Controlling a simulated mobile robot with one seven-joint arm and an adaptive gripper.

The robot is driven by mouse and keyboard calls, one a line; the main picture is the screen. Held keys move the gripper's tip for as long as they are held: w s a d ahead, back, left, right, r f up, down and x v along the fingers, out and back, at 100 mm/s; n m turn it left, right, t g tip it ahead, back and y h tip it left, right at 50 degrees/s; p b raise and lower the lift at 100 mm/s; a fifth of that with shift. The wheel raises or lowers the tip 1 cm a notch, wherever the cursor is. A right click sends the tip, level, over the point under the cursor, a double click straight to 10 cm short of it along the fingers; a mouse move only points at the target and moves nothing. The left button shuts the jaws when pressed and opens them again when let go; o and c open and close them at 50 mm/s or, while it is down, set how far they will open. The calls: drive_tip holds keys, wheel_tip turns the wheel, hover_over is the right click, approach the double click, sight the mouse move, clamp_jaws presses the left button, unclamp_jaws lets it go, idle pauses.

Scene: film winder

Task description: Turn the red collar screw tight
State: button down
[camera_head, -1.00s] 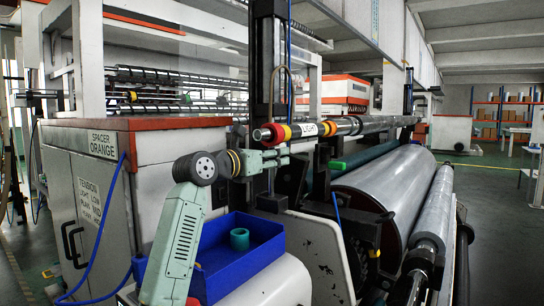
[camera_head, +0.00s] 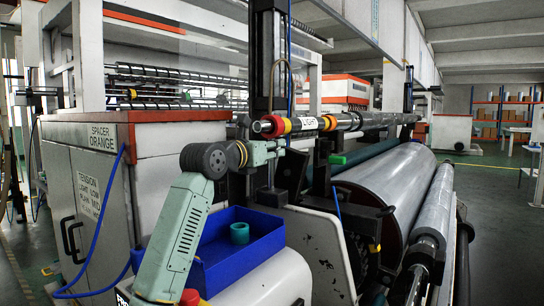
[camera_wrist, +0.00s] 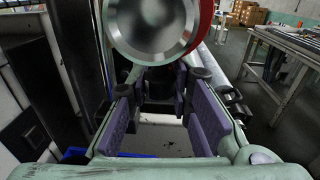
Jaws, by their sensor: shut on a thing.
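The red collar (camera_head: 276,125) sits near the free end of the long metal shaft, with a yellow band beside it. In the wrist view the round shaft end fills the top middle, and the edge of the red collar (camera_wrist: 207,18) shows at its right. My gripper (camera_head: 281,146) is just under the shaft end in the head view. In the wrist view its purple-padded jaws (camera_wrist: 160,92) are on both sides of a dark piece (camera_wrist: 160,86) below the collar. This appears to be the collar screw; its top is hidden by the shaft end.
A second red and yellow collar (camera_head: 328,123) is farther along the shaft, past a white LIGHT label (camera_head: 307,125). A blue tray (camera_head: 250,253) with a teal ring (camera_head: 239,233) is below my arm. The spacer cabinet (camera_head: 150,150) stands at left, and a large roller (camera_head: 390,190) at right.

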drive_tip(key=n+t+y+b, duration=0.1)
drive_tip(key=b, duration=0.1)
drive_tip(key=n+y+b, duration=0.1)
drive_tip(key=y+b, duration=0.1)
drive_tip(key=shift+f+t, duration=0.35)
drive_tip(key=shift+t, duration=0.05)
drive_tip(key=shift+r+n+y+b, duration=0.3)
drive_tip(key=shift+n+y+b, duration=0.45)
drive_tip(key=shift+y, duration=0.25)
drive_tip(key=c, duration=1.4)
unclamp_jaws()
drive_tip(key=v, duration=1.2)
drive_tip(key=shift+f, duration=0.15)
